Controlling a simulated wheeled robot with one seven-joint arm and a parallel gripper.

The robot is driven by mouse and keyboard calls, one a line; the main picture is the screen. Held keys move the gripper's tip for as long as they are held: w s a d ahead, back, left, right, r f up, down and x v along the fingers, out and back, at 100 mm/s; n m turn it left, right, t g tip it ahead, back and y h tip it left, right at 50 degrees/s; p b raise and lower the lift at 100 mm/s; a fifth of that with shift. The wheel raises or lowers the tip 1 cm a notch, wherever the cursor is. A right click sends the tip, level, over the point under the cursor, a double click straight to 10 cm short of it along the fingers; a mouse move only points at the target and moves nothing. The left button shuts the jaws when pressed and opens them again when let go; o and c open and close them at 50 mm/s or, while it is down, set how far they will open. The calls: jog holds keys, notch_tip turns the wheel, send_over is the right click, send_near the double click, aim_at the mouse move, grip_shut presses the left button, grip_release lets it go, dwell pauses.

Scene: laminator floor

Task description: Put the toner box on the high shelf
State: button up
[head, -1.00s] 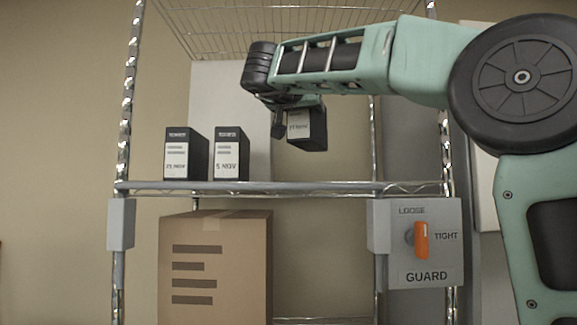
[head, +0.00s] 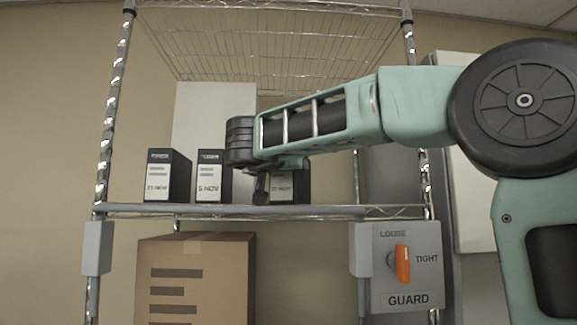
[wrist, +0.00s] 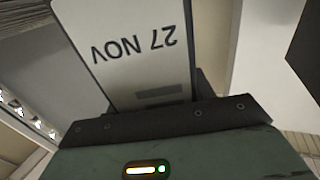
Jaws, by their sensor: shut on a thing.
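The toner box (head: 287,189) is black with a white label; the label reads 27 NOV, upside down, in the wrist view (wrist: 140,45). My gripper (head: 264,185) is shut on it and partly hides its left side and top in the head view. The box is upright at the right of the wire rack's high shelf (head: 240,211), its bottom at about shelf level. I cannot tell whether it touches the shelf. Two similar boxes stand on the shelf to its left: one at the far left (head: 168,176) and one marked 5 NOV (head: 209,177).
A wire top shelf (head: 270,55) spans above my arm. A large cardboard carton (head: 215,285) stands below the high shelf. A grey GUARD panel (head: 425,285) with an orange knob (head: 402,263), marked LOOSE and TIGHT, is at the rack's lower right. Rack posts (head: 108,130) bound the shelf.

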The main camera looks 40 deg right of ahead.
jog(key=o, duration=1.3)
jog(key=shift+a, duration=0.15)
